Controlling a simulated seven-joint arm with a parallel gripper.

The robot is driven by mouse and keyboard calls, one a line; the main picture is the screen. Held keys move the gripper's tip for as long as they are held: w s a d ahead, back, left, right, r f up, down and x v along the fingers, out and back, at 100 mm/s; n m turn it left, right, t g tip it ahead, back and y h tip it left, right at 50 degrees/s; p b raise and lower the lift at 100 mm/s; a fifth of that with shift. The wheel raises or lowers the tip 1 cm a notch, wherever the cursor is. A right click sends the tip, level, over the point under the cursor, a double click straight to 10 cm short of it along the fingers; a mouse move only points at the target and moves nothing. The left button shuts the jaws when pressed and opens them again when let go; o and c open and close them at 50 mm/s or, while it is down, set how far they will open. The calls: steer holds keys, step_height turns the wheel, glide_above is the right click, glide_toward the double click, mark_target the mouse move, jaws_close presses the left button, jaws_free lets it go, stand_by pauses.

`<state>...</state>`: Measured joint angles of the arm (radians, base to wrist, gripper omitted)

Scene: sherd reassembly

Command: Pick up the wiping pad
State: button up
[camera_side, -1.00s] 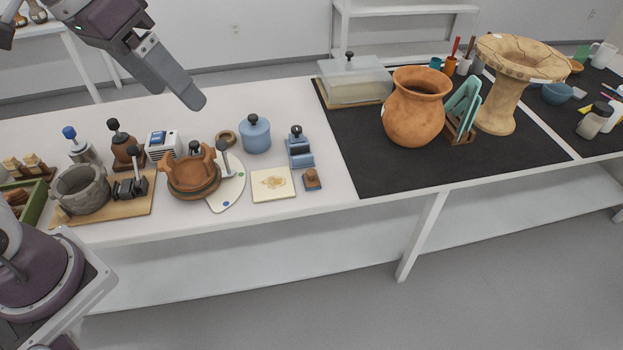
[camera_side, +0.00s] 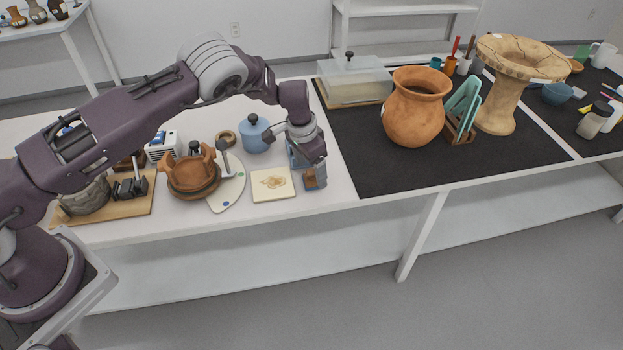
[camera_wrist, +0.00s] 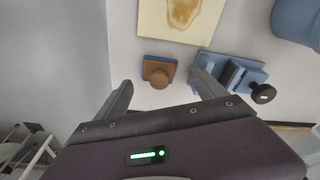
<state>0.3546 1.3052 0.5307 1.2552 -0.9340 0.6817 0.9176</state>
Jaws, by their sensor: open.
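In the wrist view, my gripper (camera_wrist: 162,84) is open, with one finger on each side of the pad and gaps between. The pad appears not to be held. I cannot tell how far the fingertips are above the table.
A cream tile with a brown stain (camera_side: 273,184) lies to the pad's left. A blue device with a dark knob (camera_wrist: 240,75) stands close to one finger. A blue lidded pot (camera_side: 255,136) is behind. A black mat (camera_side: 380,175) begins to the right.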

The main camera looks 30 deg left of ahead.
mark_target(311, 172)
step_height(311, 172, down, 2)
steer(key=shift+w, duration=0.15)
steer(key=c, duration=1.4)
step_height(311, 172, up, 10)
steer(key=shift+r, duration=0.1)
